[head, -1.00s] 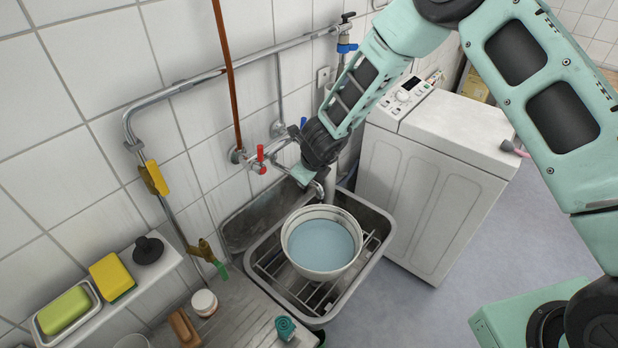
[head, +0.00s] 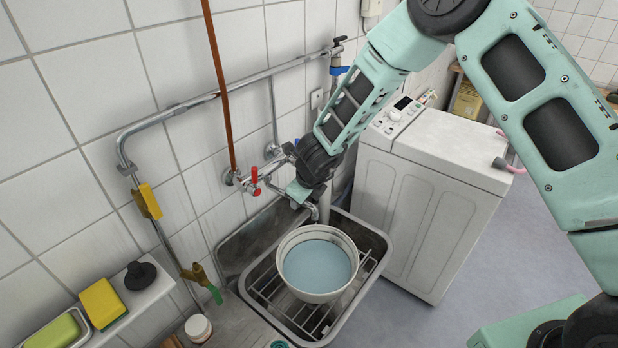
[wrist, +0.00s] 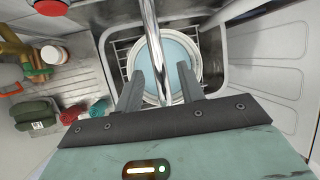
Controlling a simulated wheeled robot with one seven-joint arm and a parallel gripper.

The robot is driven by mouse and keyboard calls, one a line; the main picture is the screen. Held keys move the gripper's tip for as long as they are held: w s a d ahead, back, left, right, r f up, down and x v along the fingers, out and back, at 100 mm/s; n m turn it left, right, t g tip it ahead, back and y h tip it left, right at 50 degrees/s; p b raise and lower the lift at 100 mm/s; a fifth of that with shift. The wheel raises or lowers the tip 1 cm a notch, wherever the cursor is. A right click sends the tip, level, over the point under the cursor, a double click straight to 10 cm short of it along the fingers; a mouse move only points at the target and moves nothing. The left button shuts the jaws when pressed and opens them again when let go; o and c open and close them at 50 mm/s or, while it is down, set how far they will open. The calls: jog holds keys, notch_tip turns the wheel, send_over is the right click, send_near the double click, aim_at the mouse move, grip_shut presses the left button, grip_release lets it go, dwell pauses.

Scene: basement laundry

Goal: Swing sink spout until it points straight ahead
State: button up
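The chrome sink spout (head: 312,212) comes from the wall tap and reaches out over the sink, its end bent down above the bowl. In the wrist view the spout (wrist: 155,50) runs down the middle of the picture, between my two fingers. My gripper (head: 298,193) is at the spout in the head view and partly hides it. In the wrist view my gripper (wrist: 160,75) has its fingers apart, one on each side of the spout, with gaps showing. Contact with either finger cannot be made out.
A bowl of bluish water (head: 318,262) stands on a rack in the metal sink (head: 376,262), below the spout. A red tap handle (head: 255,180) is left of my gripper. A white washing machine (head: 430,190) stands to the right. A shelf with a yellow sponge (head: 102,303) is at lower left.

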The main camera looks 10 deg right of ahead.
jog(key=p+v, duration=0.2)
jog(key=v, duration=1.3)
jog(key=shift+s+r+p, duration=0.15)
jog(key=shift+r+p, duration=0.1)
jog(key=shift+p, duration=0.1)
jog(key=shift+d, duration=0.1)
jog(key=s+a+r+n+g+y+b, duration=0.1)
jog(key=s+a+r+n+y+b, duration=0.1)
jog(key=s+a+n, duration=0.35)
jog(key=s+a+r+n+y+b, duration=0.25)
jog(key=s+n, duration=0.45)
jog(key=n, duration=0.4)
jog(key=s+d+n+g+h+b, duration=0.1)
jog(key=s+d+n, duration=0.3)
jog(key=s+n, duration=0.4)
jog(key=s+d+f+n+g+h+b, duration=0.1)
jog(key=s+d+n+h, duration=0.3)
jog(key=s+n, duration=0.5)
jog(key=shift+s+d+f+n+g, duration=0.2)
jog(key=shift+s+d+n+g, duration=0.1)
jog(key=shift+d+n+g, duration=0.5)
